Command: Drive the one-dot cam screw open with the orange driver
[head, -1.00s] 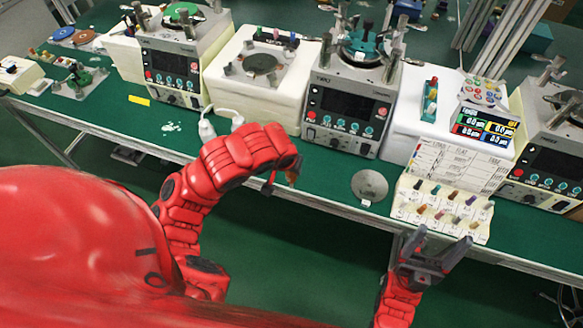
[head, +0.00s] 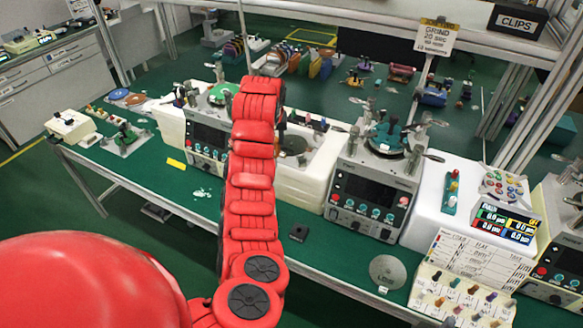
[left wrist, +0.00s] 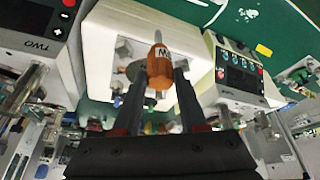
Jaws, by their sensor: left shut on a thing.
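The orange driver (left wrist: 160,76) is between the fingers of my left gripper (left wrist: 162,85) in the left wrist view. Its orange handle carries a white label with dark lettering, and a pale shaft points to the picture's top. My left gripper is shut on it, above a white block-shaped unit (left wrist: 110,38) with a grey round plate partly hidden behind the driver. In the head view my left arm reaches up over the bench and hides its gripper and the driver. The one-dot cam screw cannot be made out. My right gripper is outside both views.
A grey machine with a screen (head: 370,190) stands right of my left arm, and another (head: 208,135) stands left of it. A rack of coloured handles (head: 425,302) and a grey disc (head: 387,270) sit at the bench's front right. A small black block (head: 299,232) lies on the green bench.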

